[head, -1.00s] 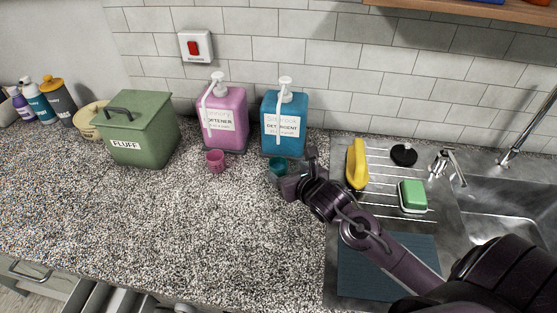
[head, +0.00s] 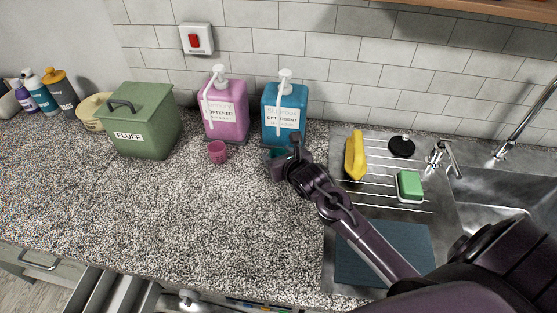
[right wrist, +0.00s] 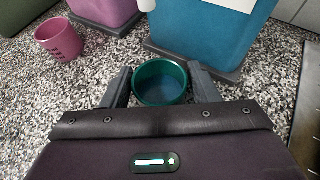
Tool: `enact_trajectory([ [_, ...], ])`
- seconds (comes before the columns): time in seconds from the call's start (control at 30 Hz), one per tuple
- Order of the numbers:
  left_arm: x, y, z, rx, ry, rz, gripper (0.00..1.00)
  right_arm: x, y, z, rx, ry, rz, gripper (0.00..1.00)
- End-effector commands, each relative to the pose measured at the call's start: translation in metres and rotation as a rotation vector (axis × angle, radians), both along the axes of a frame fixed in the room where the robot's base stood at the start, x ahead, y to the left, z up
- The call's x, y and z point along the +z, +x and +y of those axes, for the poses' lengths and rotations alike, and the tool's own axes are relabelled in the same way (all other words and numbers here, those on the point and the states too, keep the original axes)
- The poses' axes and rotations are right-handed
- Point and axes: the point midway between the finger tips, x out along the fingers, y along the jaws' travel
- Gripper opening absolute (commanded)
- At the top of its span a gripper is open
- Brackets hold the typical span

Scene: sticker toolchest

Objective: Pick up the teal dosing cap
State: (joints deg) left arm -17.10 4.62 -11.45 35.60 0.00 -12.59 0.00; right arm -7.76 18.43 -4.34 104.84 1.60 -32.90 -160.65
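The teal dosing cap (right wrist: 161,84) is a small round cup standing upright, mouth up, on the speckled counter in front of the blue detergent bottle (head: 285,112). My right gripper (right wrist: 160,88) is open, with one finger on each side of the cap in the right wrist view. I cannot tell whether the fingers touch it. In the head view my right gripper (head: 283,160) covers most of the cap, and only a bit of teal shows. My left gripper is not in view.
A pink cap (head: 217,152) stands to the left, in front of the pink softener bottle (head: 226,110). A green FLUFF bin (head: 142,122) is farther left. A drainer with a yellow bottle (head: 355,155) and a green sponge (head: 409,185) lies right. The front left counter is clear.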

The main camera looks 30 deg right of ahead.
Motion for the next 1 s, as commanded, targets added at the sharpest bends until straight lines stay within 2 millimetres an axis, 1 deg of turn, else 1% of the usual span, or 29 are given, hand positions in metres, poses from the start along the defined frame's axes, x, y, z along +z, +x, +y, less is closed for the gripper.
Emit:
enact_trajectory([
  [0.03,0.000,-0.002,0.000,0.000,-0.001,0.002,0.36,0.000,0.000,0.000,0.000,0.000,0.000,0.48],
  [0.2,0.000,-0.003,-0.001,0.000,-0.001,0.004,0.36,0.000,0.000,0.000,0.000,0.000,0.000,0.26],
  [0.43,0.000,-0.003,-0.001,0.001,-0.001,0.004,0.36,0.000,0.000,0.000,0.000,0.000,-0.001,0.25],
  [0.57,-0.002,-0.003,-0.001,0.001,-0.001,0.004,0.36,0.005,0.000,0.000,0.001,0.000,-0.003,0.25],
  [0.67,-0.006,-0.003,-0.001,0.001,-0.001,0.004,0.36,0.011,0.001,0.000,0.001,-0.003,-0.003,0.25],
  [0.83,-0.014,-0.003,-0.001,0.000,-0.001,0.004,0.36,0.033,0.001,0.000,0.003,-0.004,-0.006,0.25],
  [0.87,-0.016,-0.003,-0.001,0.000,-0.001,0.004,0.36,0.036,-0.001,0.000,0.002,-0.005,-0.004,0.25],
  [0.9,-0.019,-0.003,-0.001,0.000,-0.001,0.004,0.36,0.032,-0.011,0.000,0.003,-0.004,0.002,0.25],
  [1.0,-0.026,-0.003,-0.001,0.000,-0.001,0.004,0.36,0.030,-0.033,0.002,0.004,-0.003,0.003,0.25],
])
